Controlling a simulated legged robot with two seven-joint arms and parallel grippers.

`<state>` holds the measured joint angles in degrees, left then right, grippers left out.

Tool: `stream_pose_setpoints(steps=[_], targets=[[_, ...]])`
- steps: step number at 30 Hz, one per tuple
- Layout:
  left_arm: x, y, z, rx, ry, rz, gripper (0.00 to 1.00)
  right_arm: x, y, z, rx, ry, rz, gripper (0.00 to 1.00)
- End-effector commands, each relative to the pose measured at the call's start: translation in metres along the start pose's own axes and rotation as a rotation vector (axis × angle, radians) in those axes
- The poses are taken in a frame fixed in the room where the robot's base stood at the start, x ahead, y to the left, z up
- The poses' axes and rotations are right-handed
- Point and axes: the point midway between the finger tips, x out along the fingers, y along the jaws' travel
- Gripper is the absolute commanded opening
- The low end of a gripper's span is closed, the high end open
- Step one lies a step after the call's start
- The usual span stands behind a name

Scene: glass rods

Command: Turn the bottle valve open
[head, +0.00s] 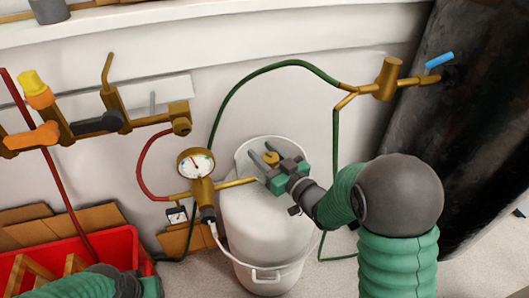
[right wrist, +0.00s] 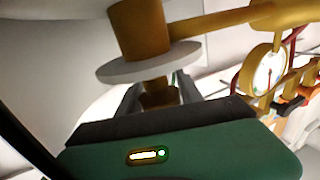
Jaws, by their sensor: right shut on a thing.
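The white bottle (head: 262,225) stands upright on the floor against the wall. Its brass valve (head: 271,158) is at the top, inside the white collar. My right gripper (head: 264,157) reaches it from the right and is shut on the valve, with one finger on each side. In the right wrist view, the brass valve (right wrist: 158,97) sits between the two fingers, next to a pale disc (right wrist: 150,64). The gripper body hides part of the valve. My left arm shows at the lower left, its gripper (head: 150,286) mostly cut off by the frame edge.
A gauge (head: 196,163) on brass fittings stands left of the bottle top, with red, green and white hoses. A brass manifold (head: 110,115) is on the wall at left. A red crate (head: 120,243) stands lower left. A dark cylinder (head: 480,120) is at right.

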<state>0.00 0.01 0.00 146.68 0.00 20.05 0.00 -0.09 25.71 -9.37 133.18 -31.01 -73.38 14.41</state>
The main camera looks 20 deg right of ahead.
Motion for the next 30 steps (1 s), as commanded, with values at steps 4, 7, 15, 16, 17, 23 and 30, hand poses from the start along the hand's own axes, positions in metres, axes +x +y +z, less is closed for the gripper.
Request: stream_pose_setpoints(steps=[4, 7, 15, 16, 17, 23, 30], targets=[[0.0, 0.0, 0.0, 0.0, 0.0, 0.0, 0.36, 0.0, 0.0, 0.001, 0.001, -0.001, -0.005, 0.02], [0.0, 0.0, 0.0, 0.0, 0.0, 0.0, 0.36, 0.0, 0.0, 0.0, 0.0, 0.0, -0.005, 0.02], [0.0, 0.0, 0.0, 0.0, 0.0, 0.0, 0.36, 0.0, 0.0, 0.0, 0.0, 0.001, -0.004, 0.58], [0.0, 0.0, 0.0, 0.0, 0.0, 0.0, 0.36, 0.0, 0.0, 0.0, -0.001, 0.001, -0.005, 0.62], [0.0, 0.0, 0.0, 0.0, 0.0, 0.0, 0.36, 0.0, 0.0, 0.0, -0.001, 0.001, -0.004, 0.65], [0.0, 0.0, 0.0, 0.0, 0.0, 0.0, 0.36, 0.0, 0.0, -0.001, -0.001, 0.002, -0.004, 0.65], [0.0, 0.0, 0.0, 0.0, 0.0, 0.0, 0.36, -0.018, 0.001, -0.001, -0.002, 0.001, -0.002, 0.65]])
